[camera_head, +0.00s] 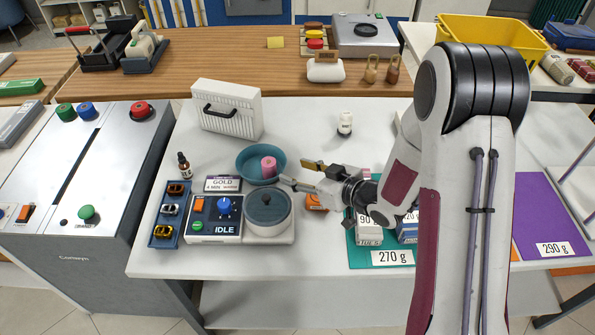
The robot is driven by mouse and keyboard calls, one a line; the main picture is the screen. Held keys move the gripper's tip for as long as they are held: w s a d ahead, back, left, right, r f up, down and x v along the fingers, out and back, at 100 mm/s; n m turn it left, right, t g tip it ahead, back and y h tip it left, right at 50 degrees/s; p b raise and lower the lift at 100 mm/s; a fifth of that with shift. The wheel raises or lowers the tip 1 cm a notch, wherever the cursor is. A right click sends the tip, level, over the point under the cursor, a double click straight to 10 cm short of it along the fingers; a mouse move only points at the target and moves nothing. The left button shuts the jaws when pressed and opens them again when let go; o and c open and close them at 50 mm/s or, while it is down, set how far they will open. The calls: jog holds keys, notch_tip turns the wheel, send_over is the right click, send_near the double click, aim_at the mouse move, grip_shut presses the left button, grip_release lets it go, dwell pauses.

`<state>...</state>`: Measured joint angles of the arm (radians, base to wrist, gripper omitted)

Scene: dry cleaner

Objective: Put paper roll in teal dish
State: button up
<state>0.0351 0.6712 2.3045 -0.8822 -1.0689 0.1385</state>
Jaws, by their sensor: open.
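A pink roll (268,168), which looks like the paper roll, stands upright inside the teal dish (246,160), toward the dish's right side. The dish sits on the white table behind the grey round-lidded pot of the plating device. My gripper (296,174) is open, just to the right of the dish, with its fingers pointing left. The fingers appear empty and apart from the roll. The arm hides part of the table on the right.
The control unit marked IDLE (214,218) and a blue tray of rings (168,215) stand in front of the dish. A dropper bottle (184,165), a white ribbed box (226,110) and a white bottle (345,124) stand around it.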

dwell(0.6)
jog(key=d+r+m+h, duration=0.3)
jog(key=d+r+h, duration=0.4)
jog(key=d+r, duration=0.45)
jog(key=s+d+r+m+h, duration=0.3)
jog(key=s+d+r, duration=0.3)
jog(key=s, duration=0.4)
jog(key=s+r+m+g, duration=0.1)
jog(key=s+g, duration=0.1)
jog(key=s, duration=0.9)
jog(key=s+a+r+m+g, duration=0.1)
jog(key=s+m+g, duration=0.1)
jog(key=s, duration=0.8)
jog(key=shift+s+a+r, duration=0.2)
jog(key=shift+s+r, duration=0.05)
jog(key=shift+s, duration=0.15)
